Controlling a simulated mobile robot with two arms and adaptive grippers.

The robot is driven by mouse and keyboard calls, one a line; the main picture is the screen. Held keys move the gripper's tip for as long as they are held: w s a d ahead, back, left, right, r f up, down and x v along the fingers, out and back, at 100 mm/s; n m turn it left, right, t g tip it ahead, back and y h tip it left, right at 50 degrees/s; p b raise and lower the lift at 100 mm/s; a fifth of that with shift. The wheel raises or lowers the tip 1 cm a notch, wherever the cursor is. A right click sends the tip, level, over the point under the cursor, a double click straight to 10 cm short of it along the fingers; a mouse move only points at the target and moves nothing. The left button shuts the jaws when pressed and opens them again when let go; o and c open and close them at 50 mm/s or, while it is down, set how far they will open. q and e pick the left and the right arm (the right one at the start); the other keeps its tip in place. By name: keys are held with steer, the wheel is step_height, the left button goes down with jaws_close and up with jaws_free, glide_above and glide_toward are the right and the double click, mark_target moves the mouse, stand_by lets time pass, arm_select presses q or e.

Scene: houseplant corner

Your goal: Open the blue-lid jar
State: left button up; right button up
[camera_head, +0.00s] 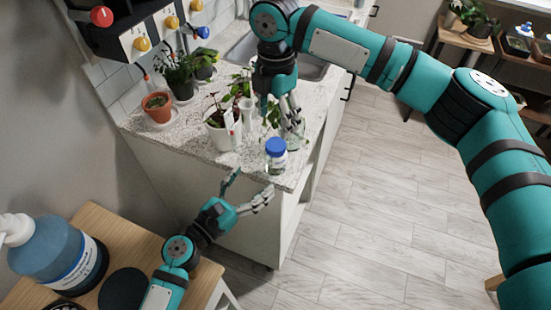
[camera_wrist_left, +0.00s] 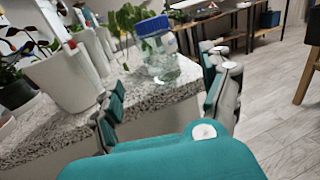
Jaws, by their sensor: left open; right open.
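The clear glass jar with the blue lid (camera_head: 276,148) stands upright near the front corner of the speckled counter (camera_head: 178,149). The lid is on the jar. In the left wrist view the jar (camera_wrist_left: 160,68) stands beyond and between my left fingers. My left gripper (camera_head: 252,184) is open and empty, in front of the counter edge and short of the jar. My right gripper (camera_head: 284,116) points down over the counter just behind the jar, open, among green leaves. Its fingers partly hide the leaves and glass behind them.
A white pot with a plant (camera_head: 219,132) stands left of the jar. A wooden table with a large blue pump bottle (camera_head: 58,252) is at lower left. The floor at right is clear.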

mark_target(269, 164)
arm_select(q)
steer(key=x, duration=1)
steer(key=shift+w+d, duration=0.15)
steer(key=shift+d, duration=0.05)
steer(key=shift+c, duration=0.4)
jaws_close()
